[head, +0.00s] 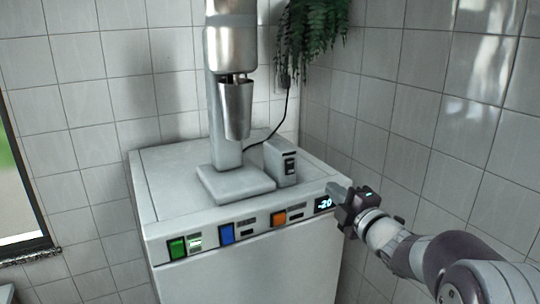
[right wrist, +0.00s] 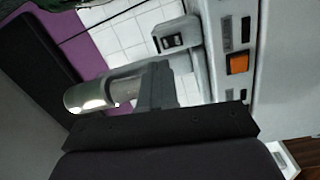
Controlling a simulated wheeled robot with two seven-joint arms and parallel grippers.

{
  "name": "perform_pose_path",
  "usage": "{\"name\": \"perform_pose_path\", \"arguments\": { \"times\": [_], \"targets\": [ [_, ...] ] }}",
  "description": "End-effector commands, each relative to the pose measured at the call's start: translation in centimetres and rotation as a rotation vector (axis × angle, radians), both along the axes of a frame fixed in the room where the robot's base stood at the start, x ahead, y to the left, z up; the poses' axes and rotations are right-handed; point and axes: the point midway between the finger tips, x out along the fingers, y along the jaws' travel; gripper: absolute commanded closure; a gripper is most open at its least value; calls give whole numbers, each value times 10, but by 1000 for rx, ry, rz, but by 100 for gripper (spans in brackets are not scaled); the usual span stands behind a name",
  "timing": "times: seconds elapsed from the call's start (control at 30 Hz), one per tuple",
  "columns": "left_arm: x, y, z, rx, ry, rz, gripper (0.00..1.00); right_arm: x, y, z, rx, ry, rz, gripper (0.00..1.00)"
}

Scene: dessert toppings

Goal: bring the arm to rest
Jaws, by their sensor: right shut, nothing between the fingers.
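My right gripper (head: 338,192) is shut and empty. In the head view it is at the right end of the white machine's front panel, beside the lit "-20" display (head: 324,204), and overlaps the cabinet's corner. I cannot tell whether it touches the cabinet. My right arm reaches in from the lower right. In the right wrist view the gripper's dark body fills the lower part and hides much of the scene. My left gripper is not in view.
The white cabinet (head: 170,205) has green (head: 177,248), blue (head: 226,233) and orange (head: 279,218) switches; the orange one also shows in the wrist view (right wrist: 237,65). A mixer with a metal cup (head: 235,108) and a small switch box (head: 282,162) stand on top. A plant (head: 312,35) hangs behind. Tiled wall stands right.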

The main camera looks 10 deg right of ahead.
Motion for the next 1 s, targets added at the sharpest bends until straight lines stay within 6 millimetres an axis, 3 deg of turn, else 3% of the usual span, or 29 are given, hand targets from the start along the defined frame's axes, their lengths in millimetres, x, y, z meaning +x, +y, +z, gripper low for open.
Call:
{"name": "perform_pose_path", "arguments": {
  "times": [0.07, 0.1, 0.17, 0.2, 0.3, 0.4, 0.5, 0.57, 0.67, 1.0],
  "targets": [
    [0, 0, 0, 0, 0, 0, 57, -4, -28, -45, 187, 216, -158, 100],
    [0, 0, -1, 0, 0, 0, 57, -14, -43, -76, 322, 357, -277, 100],
    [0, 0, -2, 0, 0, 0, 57, -45, -53, -129, 538, 583, -472, 100],
    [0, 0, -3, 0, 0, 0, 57, -71, -53, -162, 670, 723, -601, 100],
    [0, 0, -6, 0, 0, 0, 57, -146, -33, -222, 912, 1015, -891, 100],
    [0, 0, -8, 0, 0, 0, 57, -213, -5, -253, 1036, 1229, -1111, 100],
    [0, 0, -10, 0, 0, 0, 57, -259, 20, -267, 1065, 1368, -1227, 100],
    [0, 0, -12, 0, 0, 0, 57, -274, 32, -271, 1051, 1412, -1233, 100],
    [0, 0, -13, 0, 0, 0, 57, -272, 43, -270, 1017, 1423, -1193, 100],
    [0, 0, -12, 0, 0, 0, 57, -271, 43, -269, 1012, 1421, -1188, 100]
  ]
}}
